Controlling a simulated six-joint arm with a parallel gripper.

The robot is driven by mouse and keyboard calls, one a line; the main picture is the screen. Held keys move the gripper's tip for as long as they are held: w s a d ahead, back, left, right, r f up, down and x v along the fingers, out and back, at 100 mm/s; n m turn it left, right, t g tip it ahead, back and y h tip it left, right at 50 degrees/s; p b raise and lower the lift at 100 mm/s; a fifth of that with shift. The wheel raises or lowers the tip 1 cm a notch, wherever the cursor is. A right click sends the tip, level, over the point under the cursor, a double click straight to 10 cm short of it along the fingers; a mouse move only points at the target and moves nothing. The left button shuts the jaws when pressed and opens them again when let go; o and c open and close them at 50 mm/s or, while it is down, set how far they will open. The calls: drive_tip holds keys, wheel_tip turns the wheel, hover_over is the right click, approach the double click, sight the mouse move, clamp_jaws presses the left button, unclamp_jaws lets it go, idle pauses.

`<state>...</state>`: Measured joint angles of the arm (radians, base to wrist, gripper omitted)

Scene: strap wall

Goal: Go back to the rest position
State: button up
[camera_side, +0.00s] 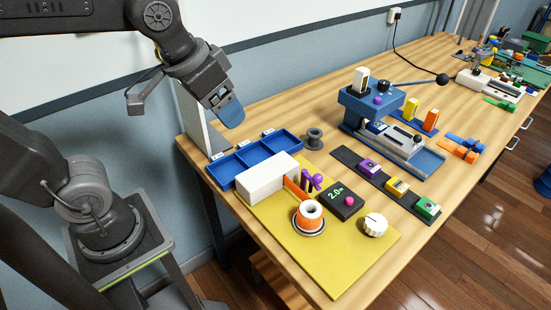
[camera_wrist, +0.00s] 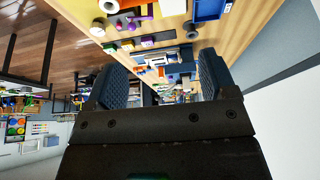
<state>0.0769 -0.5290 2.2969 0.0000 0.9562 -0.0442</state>
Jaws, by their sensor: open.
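My gripper (camera_side: 228,108) hangs in the air at the upper left in the side view, above the back left corner of the wooden bench and apart from everything on it. In the wrist view my gripper (camera_wrist: 155,85) shows two dark ridged fingers spread wide. Nothing is between them except the distant background. The bench top (camera_side: 290,120) lies below and to the right of my gripper.
A blue divided tray (camera_side: 254,158) and a white block (camera_side: 268,178) stand nearest below my gripper. A yellow mat (camera_side: 345,255) holds an orange-and-white roll (camera_side: 309,215) and a white knob (camera_side: 375,225). A blue press (camera_side: 372,105) stands farther right. Air around my gripper is clear.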

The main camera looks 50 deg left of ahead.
drive_tip(key=shift+t, duration=0.4)
drive_tip(key=s+f, duration=0.1)
drive_tip(key=s+a, duration=0.1)
drive_tip(key=s, duration=0.1)
drive_tip(key=s+a+f, duration=0.1)
drive_tip(key=shift+s+f, duration=0.2)
drive_tip(key=shift+f, duration=0.1)
drive_tip(key=w+d+r+m+g, duration=0.1)
drive_tip(key=w+d+r+m, duration=0.3)
drive_tip(key=w+m, duration=0.3)
drive_tip(key=m+g, duration=0.5)
drive_tip(key=m, duration=1.1)
hover_over(376, 221)
wheel_tip(376, 221, down, 13)
wheel_tip(376, 221, down, 13)
drive_tip(key=shift+r, duration=0.15)
drive_tip(key=shift+c, duration=0.2)
